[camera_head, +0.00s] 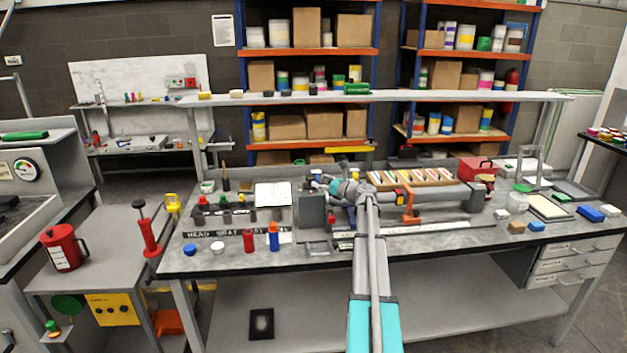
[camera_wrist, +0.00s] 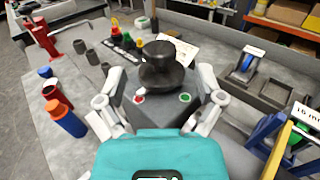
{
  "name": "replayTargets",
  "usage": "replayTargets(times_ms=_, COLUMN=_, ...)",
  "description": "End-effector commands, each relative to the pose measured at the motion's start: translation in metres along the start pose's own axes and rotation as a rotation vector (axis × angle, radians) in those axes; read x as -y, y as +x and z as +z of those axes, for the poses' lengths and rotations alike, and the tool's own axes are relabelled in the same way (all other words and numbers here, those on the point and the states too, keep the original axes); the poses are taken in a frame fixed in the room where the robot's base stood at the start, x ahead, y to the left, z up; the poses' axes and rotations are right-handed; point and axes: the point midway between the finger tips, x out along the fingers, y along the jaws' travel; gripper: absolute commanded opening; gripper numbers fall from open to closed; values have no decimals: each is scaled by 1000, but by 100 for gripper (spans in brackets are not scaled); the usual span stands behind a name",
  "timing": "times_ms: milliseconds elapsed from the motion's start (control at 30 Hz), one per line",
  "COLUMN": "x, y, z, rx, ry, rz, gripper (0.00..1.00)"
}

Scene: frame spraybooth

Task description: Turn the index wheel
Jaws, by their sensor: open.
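A dark round stepped knob, which looks like the index wheel (camera_wrist: 163,68), stands on a grey block (camera_wrist: 158,110) in the wrist view. The block has a red dot on its left and a green dot on its right. My gripper (camera_wrist: 160,80) is open, with one pale finger on each side of the knob and block. I cannot tell whether either finger touches them. In the head view my gripper (camera_head: 328,185) is over the bench beside a grey block (camera_head: 312,212); the wheel is not clear there.
A red bottle (camera_head: 249,240) and a blue bottle (camera_head: 273,236) stand at the bench front, left of the block. A row of small coloured-top parts (camera_head: 226,202) is behind them. A long grey cylinder (camera_head: 455,196) and an orange clamp (camera_head: 409,206) lie to the right.

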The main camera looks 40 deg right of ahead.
Motion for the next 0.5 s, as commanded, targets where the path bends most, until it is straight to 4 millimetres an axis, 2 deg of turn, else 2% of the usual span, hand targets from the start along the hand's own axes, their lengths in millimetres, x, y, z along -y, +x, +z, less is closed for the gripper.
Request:
replayTargets(times_ms=33, x=-2, y=-10, z=0, rx=0, ry=0, rz=-1, gripper=87)
replayTargets(times_ms=200, x=-2, y=-37, z=0, rx=0, ry=0, rz=-1, gripper=87)
replayTargets(times_ms=500, x=-1, y=-65, z=0, rx=0, ry=0, rz=1, gripper=87)
